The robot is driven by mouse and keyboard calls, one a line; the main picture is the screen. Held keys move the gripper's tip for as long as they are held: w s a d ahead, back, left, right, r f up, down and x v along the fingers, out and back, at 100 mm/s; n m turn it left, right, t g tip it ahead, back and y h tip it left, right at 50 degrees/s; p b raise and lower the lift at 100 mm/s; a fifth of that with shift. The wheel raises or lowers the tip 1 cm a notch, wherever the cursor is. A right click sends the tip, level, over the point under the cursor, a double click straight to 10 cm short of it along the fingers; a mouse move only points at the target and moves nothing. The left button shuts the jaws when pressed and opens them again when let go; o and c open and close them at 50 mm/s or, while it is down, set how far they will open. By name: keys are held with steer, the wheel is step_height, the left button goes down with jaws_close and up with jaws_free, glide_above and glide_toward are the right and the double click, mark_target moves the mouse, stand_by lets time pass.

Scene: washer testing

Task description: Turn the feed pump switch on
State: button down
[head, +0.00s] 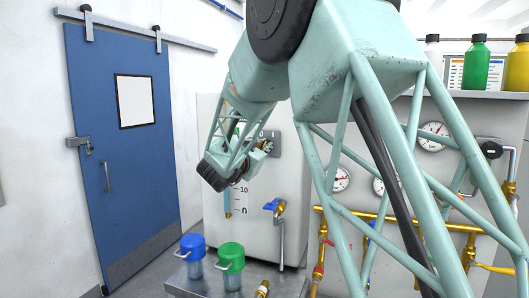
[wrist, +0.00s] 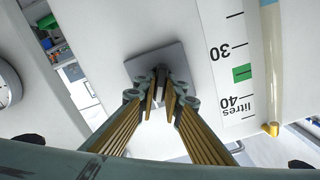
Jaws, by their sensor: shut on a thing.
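The switch sits on a grey square plate (wrist: 143,64) on the pale tank front. Its small dark lever (wrist: 160,72) shows between my fingertips in the wrist view. My gripper (wrist: 160,92) is shut on this lever, with its fingers reaching in from below in the picture. In the head view my gripper (head: 264,146) is at the plate, and most of the lever is hidden. No label for the switch can be read.
A litre scale (wrist: 235,70) with a green mark and a level tube (wrist: 272,60) are right of the switch in the wrist view. A blue-handled tap (head: 275,206) is below my gripper. Blue (head: 192,245) and green-lidded (head: 231,257) cups stand lower left. Brass pipes and gauges (head: 434,135) are at right.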

steer(key=shift+m+b, duration=0.3)
steer(key=shift+m, duration=0.1)
steer(key=c, duration=2.7)
jaws_free()
steer(key=shift+v, duration=5.95)
